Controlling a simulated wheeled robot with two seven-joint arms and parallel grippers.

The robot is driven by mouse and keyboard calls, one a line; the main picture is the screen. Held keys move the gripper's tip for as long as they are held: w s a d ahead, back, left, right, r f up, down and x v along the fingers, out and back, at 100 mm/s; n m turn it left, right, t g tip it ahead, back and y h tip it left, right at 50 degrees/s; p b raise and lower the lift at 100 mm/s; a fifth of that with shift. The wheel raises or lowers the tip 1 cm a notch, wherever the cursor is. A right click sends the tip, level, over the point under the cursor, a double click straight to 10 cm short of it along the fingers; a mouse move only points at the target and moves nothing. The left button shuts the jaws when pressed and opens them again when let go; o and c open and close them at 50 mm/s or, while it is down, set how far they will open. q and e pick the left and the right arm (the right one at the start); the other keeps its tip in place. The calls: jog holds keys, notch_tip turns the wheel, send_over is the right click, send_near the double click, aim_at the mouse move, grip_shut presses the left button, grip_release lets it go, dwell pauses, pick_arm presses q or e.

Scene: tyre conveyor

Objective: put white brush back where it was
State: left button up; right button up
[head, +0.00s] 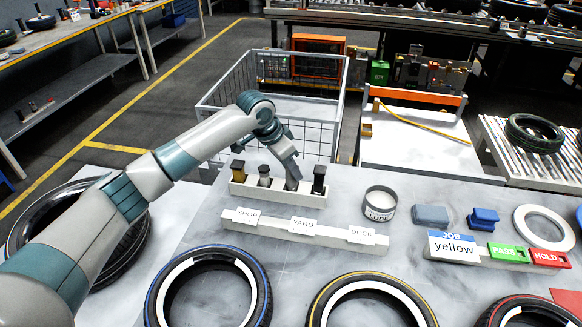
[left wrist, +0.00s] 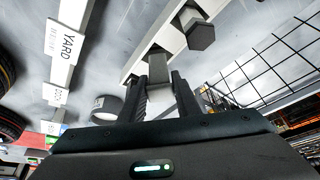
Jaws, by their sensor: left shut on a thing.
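A white rack (head: 276,196) stands on the grey table with several brushes upright along it. A yellow-brown brush (head: 238,171) is at its left end, a grey one (head: 264,174) is beside it, and a black one (head: 319,177) is at the right end. My left gripper (head: 292,183) is between the grey and black ones, low over the rack. In the left wrist view its fingers (left wrist: 159,88) are shut on a pale piece (left wrist: 158,68), apparently the white brush, at the rack (left wrist: 148,42). The gripper hides most of it, so I cannot tell whether it is fully seated.
A label strip (head: 285,226) reading SHOP, YARD and DOCK lies in front of the rack. A round tin (head: 379,202) stands to the right. Tyres (head: 208,290) lie along the near side. A wire cage (head: 225,92) stands behind the table.

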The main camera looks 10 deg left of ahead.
pick_arm(q)
jog(key=shift+f, duration=0.1)
jog(key=o, duration=1.2)
jog(key=shift+c, duration=0.2)
jog(key=shift+s+a+r, duration=0.15)
jog(key=shift+a+r, duration=0.05)
jog(key=shift+r, duration=0.5)
jog(key=b+v, duration=0.2)
jog(key=v, duration=0.8)
jog(key=shift+r+b, duration=0.35)
jog(key=shift+b, duration=0.05)
jog(key=shift+s, duration=0.1)
